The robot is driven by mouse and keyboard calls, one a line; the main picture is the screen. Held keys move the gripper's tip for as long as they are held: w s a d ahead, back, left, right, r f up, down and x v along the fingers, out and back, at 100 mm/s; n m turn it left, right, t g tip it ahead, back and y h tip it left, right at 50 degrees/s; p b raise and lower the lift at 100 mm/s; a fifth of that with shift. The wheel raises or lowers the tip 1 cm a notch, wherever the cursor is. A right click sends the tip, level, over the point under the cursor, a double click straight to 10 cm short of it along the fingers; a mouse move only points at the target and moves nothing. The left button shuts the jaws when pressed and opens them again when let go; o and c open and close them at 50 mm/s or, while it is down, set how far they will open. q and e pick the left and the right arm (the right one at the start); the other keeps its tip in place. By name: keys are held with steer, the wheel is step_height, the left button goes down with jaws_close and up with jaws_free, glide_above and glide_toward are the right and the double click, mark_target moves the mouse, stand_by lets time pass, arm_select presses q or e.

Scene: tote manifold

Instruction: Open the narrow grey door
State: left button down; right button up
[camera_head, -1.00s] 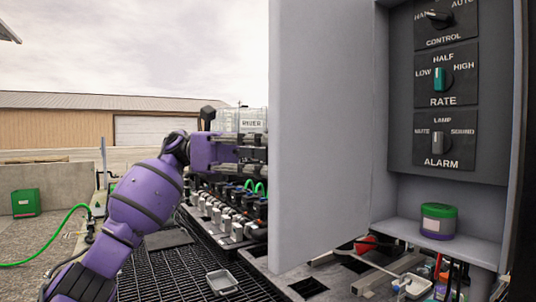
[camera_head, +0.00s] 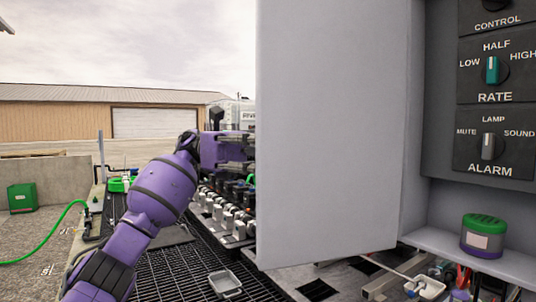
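The narrow grey door (camera_head: 325,140) stands swung open, away from the cabinet (camera_head: 440,120) at the right, and fills the middle of the head view. Behind it the cabinet's inside shows, with a dark panel of knobs (camera_head: 492,70). My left arm comes in from the lower left, and its purple wrist (camera_head: 222,150) reaches to the door's left edge. My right gripper does not show.
A green-lidded jar (camera_head: 483,236) stands on the cabinet shelf. Below the door are a grated deck (camera_head: 175,270), a small grey tray (camera_head: 225,284) and a row of valve-like fittings (camera_head: 232,222). A green hose (camera_head: 45,253) and green box (camera_head: 22,197) lie at far left.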

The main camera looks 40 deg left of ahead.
arm_select(q)
steer(key=shift+s+r, duration=0.15)
steer(key=shift+r, duration=0.45)
steer(key=c, duration=1.9)
jaws_free()
steer(key=shift+d, duration=0.1)
steer(key=shift+o, duration=0.4)
steer(key=shift+d, duration=0.1)
steer(key=a+f, duration=0.1)
steer(key=a, duration=0.6)
steer(key=shift+w+a, duration=0.2)
steer(key=shift+w, duration=0.15)
steer(key=shift+f, duration=0.15)
